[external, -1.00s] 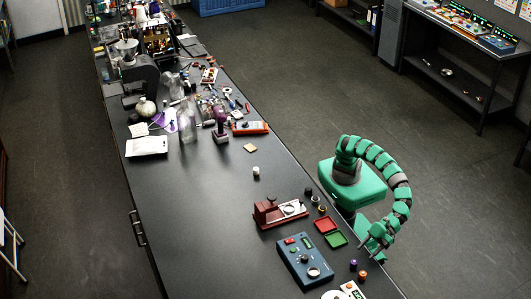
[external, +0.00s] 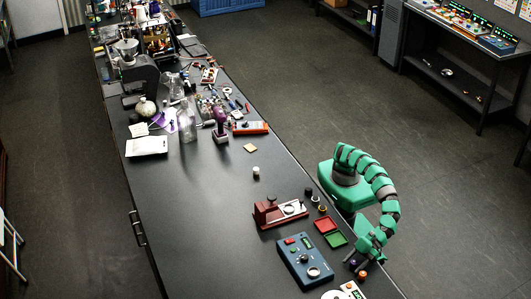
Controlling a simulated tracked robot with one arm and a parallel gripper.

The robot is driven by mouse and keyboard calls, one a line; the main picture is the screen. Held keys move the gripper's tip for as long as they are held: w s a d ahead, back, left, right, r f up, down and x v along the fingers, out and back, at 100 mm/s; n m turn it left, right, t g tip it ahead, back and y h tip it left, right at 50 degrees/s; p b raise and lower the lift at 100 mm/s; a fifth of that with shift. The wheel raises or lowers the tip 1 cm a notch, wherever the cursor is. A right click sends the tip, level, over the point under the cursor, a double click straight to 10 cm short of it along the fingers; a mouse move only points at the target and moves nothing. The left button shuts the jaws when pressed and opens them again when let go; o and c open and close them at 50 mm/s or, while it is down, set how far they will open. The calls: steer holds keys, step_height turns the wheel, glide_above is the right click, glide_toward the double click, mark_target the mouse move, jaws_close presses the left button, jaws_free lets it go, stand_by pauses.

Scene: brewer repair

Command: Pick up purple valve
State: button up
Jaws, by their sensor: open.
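My gripper (external: 354,261) is open at the right front edge of the long bench, low over its top. A small dark purple piece, which looks like the purple valve, stood at this spot a second ago. It is now mostly hidden by my gripper, and I cannot tell whether the fingers are around it or only above it. A small orange-topped piece (external: 362,275) stands just in front of my gripper, very close to it.
A blue control box (external: 305,262), a red-and-green tray (external: 326,225) and a dark red device (external: 268,213) lie left of my gripper. A white panel (external: 349,290) is in front. Small round parts (external: 318,203) stand near the edge. The bench middle (external: 200,200) is clear.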

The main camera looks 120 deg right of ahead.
steer(key=shift+c, duration=0.2)
steer(key=c, duration=1.1)
